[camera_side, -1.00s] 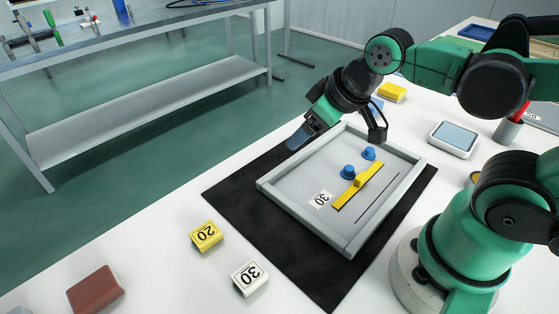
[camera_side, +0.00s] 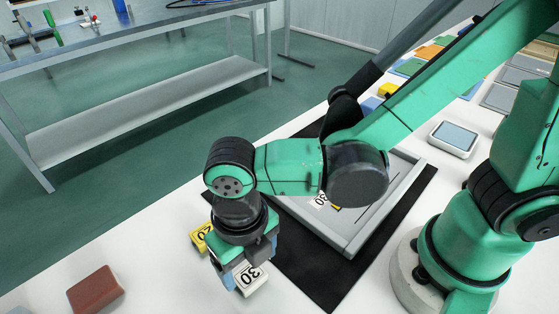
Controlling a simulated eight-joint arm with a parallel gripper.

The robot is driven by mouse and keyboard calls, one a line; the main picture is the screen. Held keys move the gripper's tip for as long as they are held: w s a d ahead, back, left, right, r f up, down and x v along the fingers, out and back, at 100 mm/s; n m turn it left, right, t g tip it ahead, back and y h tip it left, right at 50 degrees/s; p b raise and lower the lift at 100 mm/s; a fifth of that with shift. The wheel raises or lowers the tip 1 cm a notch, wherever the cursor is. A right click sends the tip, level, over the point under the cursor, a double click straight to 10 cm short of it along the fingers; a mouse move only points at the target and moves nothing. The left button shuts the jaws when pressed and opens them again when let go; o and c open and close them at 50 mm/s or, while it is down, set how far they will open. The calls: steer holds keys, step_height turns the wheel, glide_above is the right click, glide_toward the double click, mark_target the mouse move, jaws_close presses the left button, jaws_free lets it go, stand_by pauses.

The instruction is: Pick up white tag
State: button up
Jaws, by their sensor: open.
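The white tag (camera_side: 251,280) is a small white block marked 30. It lies on the white table at the front, left of the black mat. My gripper (camera_side: 236,280) points down over it, with its blue fingertips beside the tag's near left and upper right parts. The jaws are open. Part of the tag is hidden by the gripper, and I cannot tell whether the fingers touch it.
A yellow tag (camera_side: 200,238) lies just behind my gripper, partly hidden. A brown block (camera_side: 95,290) lies at the front left. The grey panel tray (camera_side: 345,243) sits on the black mat (camera_side: 318,283), mostly behind my arm. A screen device (camera_side: 454,138) stands at the right.

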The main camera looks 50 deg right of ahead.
mark_target(252, 279)
steer(key=shift+f, duration=2.25)
steer(key=c, duration=1)
